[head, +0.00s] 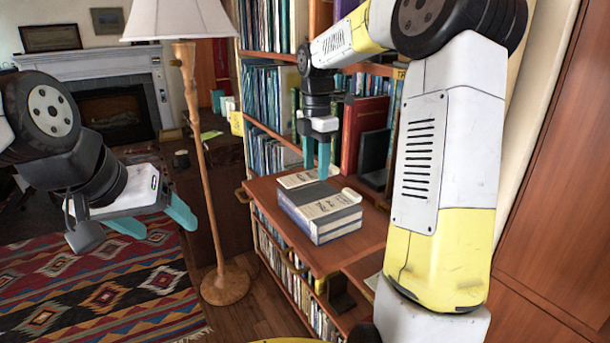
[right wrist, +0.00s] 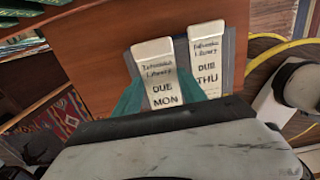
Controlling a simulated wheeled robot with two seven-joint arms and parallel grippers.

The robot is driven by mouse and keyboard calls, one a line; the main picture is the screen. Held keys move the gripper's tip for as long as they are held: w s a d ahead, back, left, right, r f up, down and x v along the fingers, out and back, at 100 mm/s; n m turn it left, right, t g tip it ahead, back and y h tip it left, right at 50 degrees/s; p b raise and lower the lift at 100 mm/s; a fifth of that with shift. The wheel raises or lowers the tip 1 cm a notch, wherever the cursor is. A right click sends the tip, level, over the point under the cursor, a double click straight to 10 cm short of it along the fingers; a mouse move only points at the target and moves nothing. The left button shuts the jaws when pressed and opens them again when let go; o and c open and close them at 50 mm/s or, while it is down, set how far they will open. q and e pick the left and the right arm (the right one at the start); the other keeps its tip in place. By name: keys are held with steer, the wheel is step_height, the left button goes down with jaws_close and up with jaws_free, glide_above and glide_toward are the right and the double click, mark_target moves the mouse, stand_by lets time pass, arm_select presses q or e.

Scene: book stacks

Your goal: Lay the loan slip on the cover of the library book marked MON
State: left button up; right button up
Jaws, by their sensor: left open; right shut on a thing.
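A pale loan slip reading DUE MON (right wrist: 163,78) is between the teal fingers of my right gripper (right wrist: 160,92). The gripper is shut on its sides. A second pale slip reading DUE THU (right wrist: 207,62) lies beside it, to the right. Both show over a grey-blue book cover (right wrist: 231,62); I cannot tell whether the held slip touches it. In the head view, my right gripper (head: 317,163) is at the far side of the thick grey-blue books (head: 337,228). No MON mark on a book is readable there. My left gripper (head: 155,222) is open and empty, away from the books.
The books stand on a brown wooden shelf top (head: 345,257), with bare wood in front. Behind are a red book (head: 363,135), a dark upright object (head: 374,152) and full bookshelves. A floor lamp (head: 203,160) stands between my left gripper and the shelf.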

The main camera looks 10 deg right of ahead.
mark_target(316, 172)
steer(key=shift+w+d+f, duration=0.15)
steer(key=shift+w+f, duration=0.05)
steer(key=shift+w, duration=0.15)
steer(key=shift+f, duration=1.6)
steer(key=shift+f, duration=0.15)
steer(key=o, duration=1.3)
